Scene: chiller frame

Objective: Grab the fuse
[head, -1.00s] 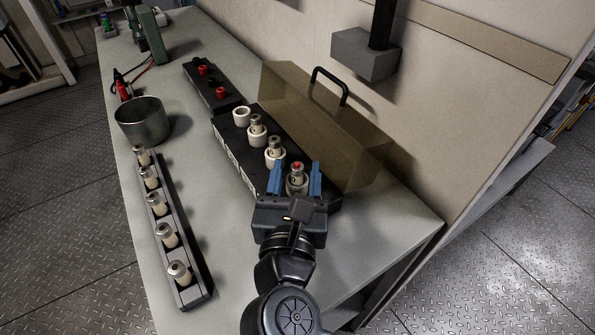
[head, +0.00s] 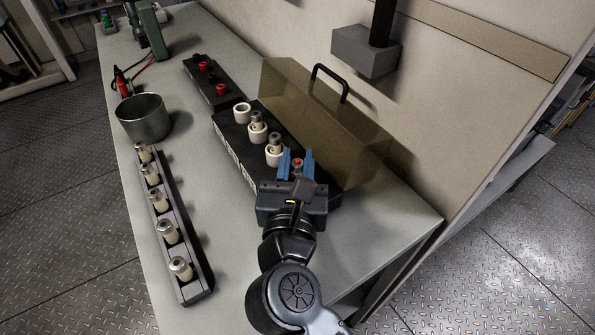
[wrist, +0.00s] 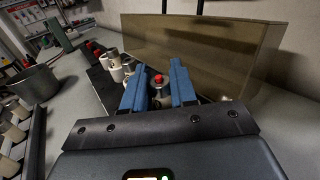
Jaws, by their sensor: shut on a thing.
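My gripper (head: 296,166) has its blue fingers closed on the fuse (head: 297,163) with the red tip, at the near end of the black fuse block (head: 232,141). In the wrist view the fuse (wrist: 159,79) shows its red tip between the two fingers (wrist: 160,88). Its lower part is hidden by my gripper, so I cannot tell whether it is still seated in its socket.
A grey rack (head: 187,290) with several fuses lies along the left side of the bench. A metal pot (head: 143,121) stands behind it. A tinted cover with a black handle (head: 320,110) stands just right of the block. A grey box on a post (head: 364,52) hangs above.

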